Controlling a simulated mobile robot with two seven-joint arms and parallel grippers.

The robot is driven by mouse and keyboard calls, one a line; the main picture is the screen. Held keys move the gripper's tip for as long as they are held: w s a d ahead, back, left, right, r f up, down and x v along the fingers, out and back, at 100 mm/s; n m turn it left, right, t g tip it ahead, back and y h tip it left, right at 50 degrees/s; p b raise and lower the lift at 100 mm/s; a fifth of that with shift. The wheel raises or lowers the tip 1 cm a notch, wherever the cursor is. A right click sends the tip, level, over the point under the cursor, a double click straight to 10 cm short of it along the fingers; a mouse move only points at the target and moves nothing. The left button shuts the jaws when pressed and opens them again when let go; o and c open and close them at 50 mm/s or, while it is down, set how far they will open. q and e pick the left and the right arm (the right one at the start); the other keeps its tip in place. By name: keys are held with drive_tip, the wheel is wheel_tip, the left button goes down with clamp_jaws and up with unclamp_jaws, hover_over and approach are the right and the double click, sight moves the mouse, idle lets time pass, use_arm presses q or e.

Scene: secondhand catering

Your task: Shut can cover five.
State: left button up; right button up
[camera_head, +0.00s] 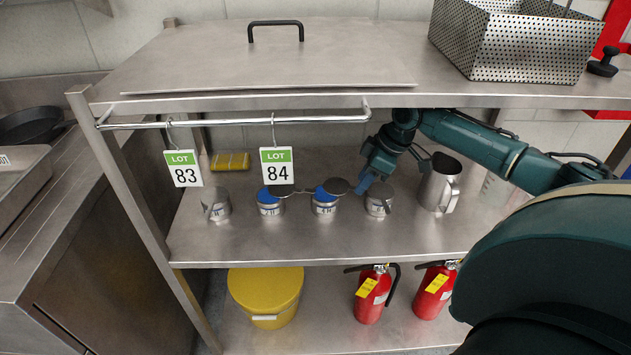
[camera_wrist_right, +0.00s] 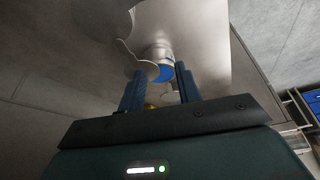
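Several small metal cans stand in a row on the middle shelf. The leftmost can (camera_head: 217,207) shows no blue top. The second can (camera_head: 270,208) and third can (camera_head: 324,208) show blue tops, with round grey covers (camera_head: 337,186) swung to the right. The rightmost can (camera_head: 377,207) has grey on top, partly behind my gripper. Their labels are too small to read surely, so I cannot tell which is five. My right gripper (camera_head: 364,184) is just above and left of the rightmost can. In the wrist view its fingers (camera_wrist_right: 160,88) are apart, with a blue-topped can (camera_wrist_right: 164,72) beyond. My left gripper is out of view.
A metal pitcher (camera_head: 438,184) stands right of the cans. The upper shelf (camera_head: 340,60) is overhead. The shelf front is clear.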

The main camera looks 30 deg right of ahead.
hover_over(314, 191)
drive_tip(key=s+d, duration=0.1)
drive_tip(key=s, duration=0.1)
drive_tip(key=shift+d+r, duration=0.1)
drive_tip(key=shift+d, duration=0.05)
drive_tip(key=x, duration=0.4)
drive_tip(key=shift+s+d+f, duration=0.2)
drive_tip(key=shift+d, duration=0.05)
drive_tip(key=shift+w+a+f, duration=0.1)
drive_tip(key=shift+w+f, duration=0.05)
drive_tip(key=shift+f, duration=0.25)
clamp_jaws()
